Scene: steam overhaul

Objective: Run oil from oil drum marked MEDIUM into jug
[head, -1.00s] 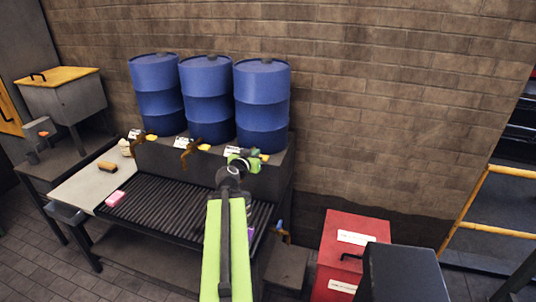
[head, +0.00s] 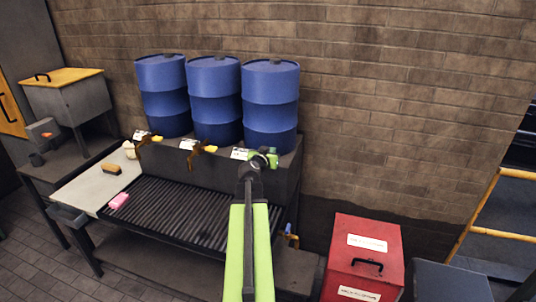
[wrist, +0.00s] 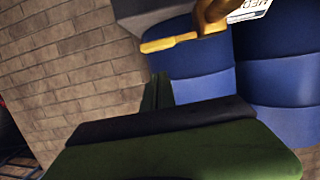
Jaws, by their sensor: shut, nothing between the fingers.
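Three blue drums stand in a row on a ledge against the wall. The rightmost drum (head: 270,100) has a white label (head: 240,154) at its foot. In the wrist view the label (wrist: 248,10) beside that drum's brass tap (wrist: 210,14) shows the letters "MED", upside down. The tap has a yellow lever (wrist: 168,44). My gripper (head: 262,158) is shut and empty, in front of the rightmost drum's tap, mostly covering it in the head view. The wrist view shows a gap between finger and lever. I cannot make out a jug.
A slatted bench (head: 180,212) lies below the drums, with a pink block (head: 118,201) on it. A brown block (head: 111,168) lies on the pale top at left. A red cabinet (head: 345,262) and a dark box (head: 450,281) stand at right.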

